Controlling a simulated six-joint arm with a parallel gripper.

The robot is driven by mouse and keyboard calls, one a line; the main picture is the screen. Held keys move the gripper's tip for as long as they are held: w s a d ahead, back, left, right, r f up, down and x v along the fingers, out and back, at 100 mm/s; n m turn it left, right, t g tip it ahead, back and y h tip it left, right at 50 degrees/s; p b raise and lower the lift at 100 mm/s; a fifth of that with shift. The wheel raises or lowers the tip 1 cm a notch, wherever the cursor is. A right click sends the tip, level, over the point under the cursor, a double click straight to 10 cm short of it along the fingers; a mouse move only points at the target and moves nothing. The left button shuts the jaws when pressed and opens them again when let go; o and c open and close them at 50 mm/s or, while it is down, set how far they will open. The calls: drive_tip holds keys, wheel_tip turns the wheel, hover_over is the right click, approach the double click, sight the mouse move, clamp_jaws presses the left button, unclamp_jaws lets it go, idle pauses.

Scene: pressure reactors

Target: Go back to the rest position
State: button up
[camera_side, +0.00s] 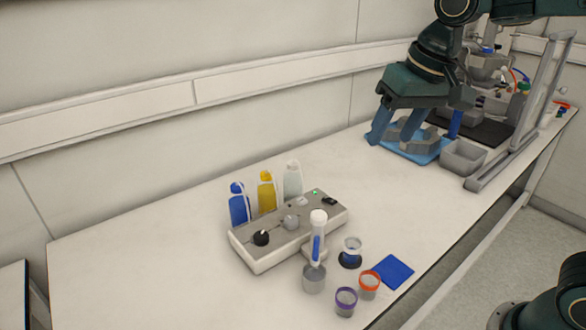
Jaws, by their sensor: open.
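My gripper (412,136) hangs from the dark green arm at the upper right, pointing down, with its blue fingers spread wide apart. It is over a blue tray or mat (432,157) near the back right of the bench. A grey angular piece (424,141) shows low between and beside the fingers. I cannot tell whether the fingers touch it or the blue surface. Nothing is visibly gripped.
A grey bin (462,157) and a slanted grey frame (536,115) stand close right of my gripper, with reactor equipment (490,70) behind. A grey device (290,230), several bottles, cups and a blue pad (393,272) occupy the front. The left bench (130,260) is clear.

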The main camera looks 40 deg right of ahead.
drive_tip(key=s+d+f+n+t, duration=0.1)
drive_tip(key=s+d+f, duration=0.1)
drive_tip(key=s, duration=0.5)
drive_tip(key=s+d+f+n+t, duration=0.1)
drive_tip(key=s+d+f, duration=0.1)
drive_tip(key=s, duration=0.6)
drive_tip(key=shift+s+d+n, duration=0.3)
drive_tip(key=shift+d, duration=0.05)
